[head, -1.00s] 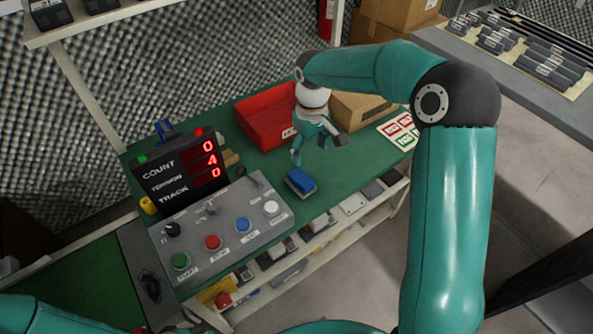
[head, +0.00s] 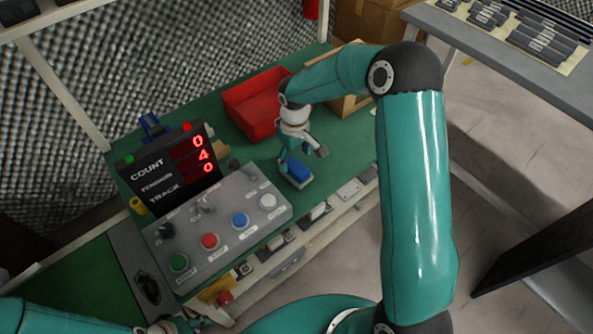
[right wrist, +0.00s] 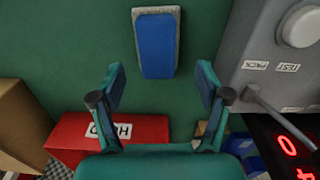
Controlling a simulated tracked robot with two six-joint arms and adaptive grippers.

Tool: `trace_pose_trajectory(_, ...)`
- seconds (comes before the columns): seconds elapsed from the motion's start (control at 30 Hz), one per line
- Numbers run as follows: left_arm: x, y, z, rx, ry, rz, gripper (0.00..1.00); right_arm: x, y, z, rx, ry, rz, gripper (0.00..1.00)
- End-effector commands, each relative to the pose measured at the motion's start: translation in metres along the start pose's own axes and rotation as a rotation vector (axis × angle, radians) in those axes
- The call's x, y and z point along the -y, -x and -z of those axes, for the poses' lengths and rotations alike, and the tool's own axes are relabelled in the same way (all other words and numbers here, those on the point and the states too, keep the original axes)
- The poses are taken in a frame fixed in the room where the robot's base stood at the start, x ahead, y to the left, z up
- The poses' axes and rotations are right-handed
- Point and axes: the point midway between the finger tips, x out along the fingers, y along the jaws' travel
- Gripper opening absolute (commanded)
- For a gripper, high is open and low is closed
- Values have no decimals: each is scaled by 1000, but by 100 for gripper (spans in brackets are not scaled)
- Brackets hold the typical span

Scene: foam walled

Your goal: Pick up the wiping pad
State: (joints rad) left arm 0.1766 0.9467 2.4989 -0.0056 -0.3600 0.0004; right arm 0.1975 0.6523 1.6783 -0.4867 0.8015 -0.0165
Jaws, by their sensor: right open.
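The wiping pad (head: 300,172) is a small block, blue on top with a grey base, on the green bench top beside the grey control panel. In the right wrist view the pad (right wrist: 156,44) lies beyond the open fingers, its near end roughly centred between the tips. My right gripper (head: 302,157) is open and empty, above the pad, partly covering it in the head view. Its two fingers (right wrist: 160,77) stand wide apart in the right wrist view. The gap between the fingers and the pad is hard to judge. My left gripper (head: 178,325) shows only partly at the bottom edge.
The control panel (head: 195,250) with knobs and buttons and the black counter display (head: 150,193) stand left of the pad. A red bin (head: 245,122) and a cardboard box (head: 350,106) stand behind. Shelves with small items lie below the bench's front edge.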

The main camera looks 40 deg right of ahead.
Motion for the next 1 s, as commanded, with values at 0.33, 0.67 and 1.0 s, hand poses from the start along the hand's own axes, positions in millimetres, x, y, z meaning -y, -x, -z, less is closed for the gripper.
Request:
trace_pose_trajectory(0.33,-1,3,0,0,0,0,40,-4,-36,-3,4,-1,2,76)
trace_pose_trajectory(0.67,-1,2,0,0,0,0,40,-4,-54,-2,-1,-1,0,76)
trace_pose_trajectory(1.0,-1,2,0,0,0,0,40,-4,-54,-2,0,-1,0,34)
